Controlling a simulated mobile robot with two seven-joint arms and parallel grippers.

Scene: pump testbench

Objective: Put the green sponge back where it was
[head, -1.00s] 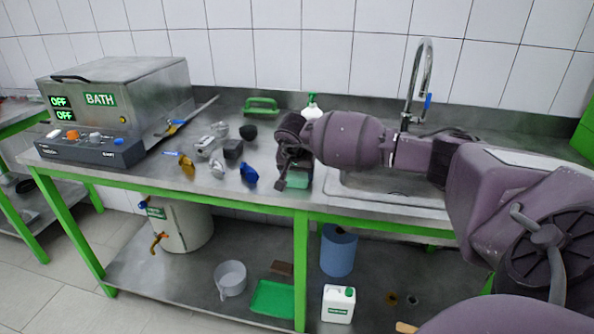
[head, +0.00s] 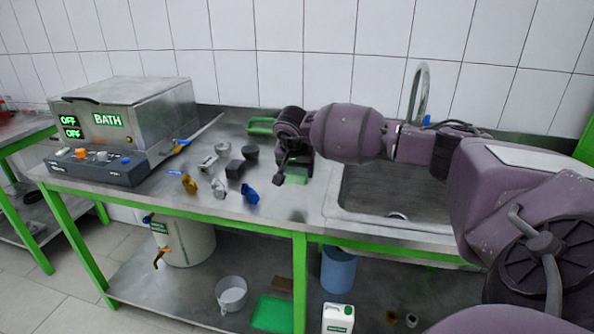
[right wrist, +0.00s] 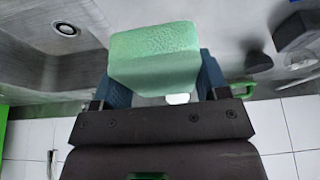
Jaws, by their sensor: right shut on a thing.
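The green sponge (right wrist: 153,58) is a pale green block between the two fingers of my right gripper (right wrist: 155,85) in the right wrist view. The gripper is shut on it. In the head view my right gripper (head: 294,165) hangs over the steel bench just left of the sink, and part of the sponge (head: 296,176) shows below it. I cannot tell whether the sponge touches the bench top. My left gripper is not in view.
The sink (head: 385,195) with its tap (head: 418,95) lies right of the gripper. The bath unit (head: 125,115) stands far left.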

